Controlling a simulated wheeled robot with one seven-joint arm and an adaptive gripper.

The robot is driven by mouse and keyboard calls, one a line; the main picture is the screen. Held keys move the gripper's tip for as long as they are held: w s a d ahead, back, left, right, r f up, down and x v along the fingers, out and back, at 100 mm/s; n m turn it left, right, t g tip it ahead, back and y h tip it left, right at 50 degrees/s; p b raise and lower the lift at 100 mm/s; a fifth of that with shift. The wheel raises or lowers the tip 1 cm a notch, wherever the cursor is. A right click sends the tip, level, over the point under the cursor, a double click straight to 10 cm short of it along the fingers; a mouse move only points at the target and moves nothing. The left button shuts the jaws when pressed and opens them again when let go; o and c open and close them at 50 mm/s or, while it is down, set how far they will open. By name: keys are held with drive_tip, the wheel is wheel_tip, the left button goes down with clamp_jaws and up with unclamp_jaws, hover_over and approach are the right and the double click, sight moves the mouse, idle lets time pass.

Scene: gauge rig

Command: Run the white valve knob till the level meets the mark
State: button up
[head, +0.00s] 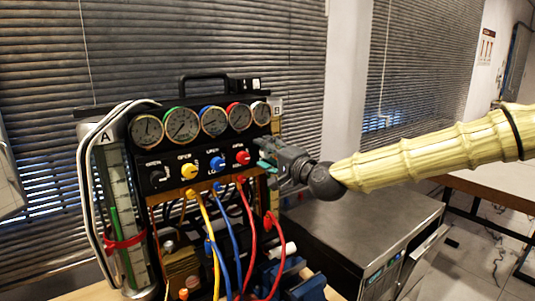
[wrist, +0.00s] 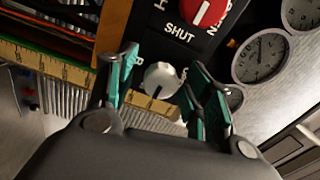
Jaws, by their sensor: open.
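The white valve knob (wrist: 161,78) shows in the wrist view with a dark pointer line on its face. It sits on the black panel beside the red knob (wrist: 209,12). My gripper (wrist: 161,66) is open, with one finger on each side of the white knob; I cannot tell whether they touch it. In the head view my gripper (head: 268,160) is at the panel's right end and hides the white knob. A clear tube marked A (head: 117,215) stands at the left with green in it and a red band (head: 124,243) around it. A B label (head: 277,106) shows at the right.
Several round gauges (head: 183,124) line the panel's top, above yellow (head: 189,172), blue (head: 217,163) and red knobs. Coloured hoses (head: 232,235) hang below. A grey cabinet (head: 350,225) stands at the right. A yellow ruler-like strip (wrist: 50,62) crosses the wrist view.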

drive_tip(key=v, duration=1.2)
idle(0.6)
drive_tip(key=w+a+n+p, duration=0.1)
drive_tip(key=w+n+p, duration=0.1)
drive_tip(key=p, duration=0.2)
drive_tip(key=w+a+n+p, duration=0.2)
drive_tip(key=w+n+p, duration=0.1)
drive_tip(key=p, duration=0.1)
drive_tip(key=w+a+n+p, duration=0.2)
drive_tip(key=p, duration=0.2)
drive_tip(key=shift+w+a+r, duration=0.1)
drive_tip(key=shift+w+a, duration=0.05)
drive_tip(key=shift+a, duration=0.1)
drive_tip(key=shift+x, duration=0.9)
drive_tip(key=shift+c, duration=0.3)
